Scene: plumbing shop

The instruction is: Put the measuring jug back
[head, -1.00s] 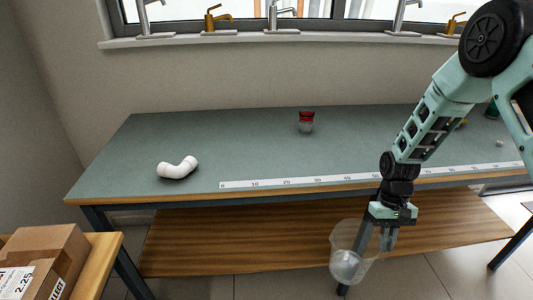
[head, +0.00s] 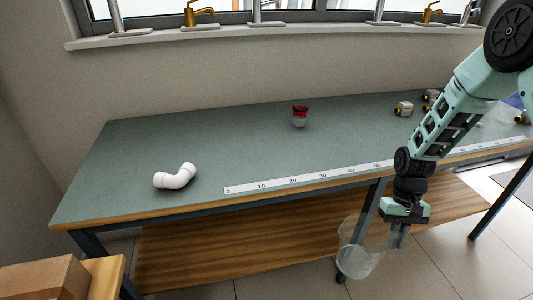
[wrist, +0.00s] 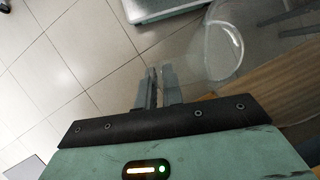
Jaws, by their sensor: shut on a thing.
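The measuring jug (head: 357,262) is a clear, see-through cup in the head view, held in front of the workbench and below its top. My gripper (head: 398,238) is shut on the jug at its right side. In the wrist view my gripper's fingers (wrist: 158,88) are close together, and the jug (wrist: 222,50) shows at their upper right. What exactly the fingertips grip is hard to make out. The jug looks slightly tilted in the head view.
The workbench (head: 237,150) holds a white pipe elbow (head: 175,177), a red-topped small jar (head: 300,116), a long ruler strip (head: 308,178) and brass-and-grey fittings (head: 403,108). A wooden lower shelf (head: 210,250) runs beneath. A cardboard box (head: 45,278) stands at the lower left.

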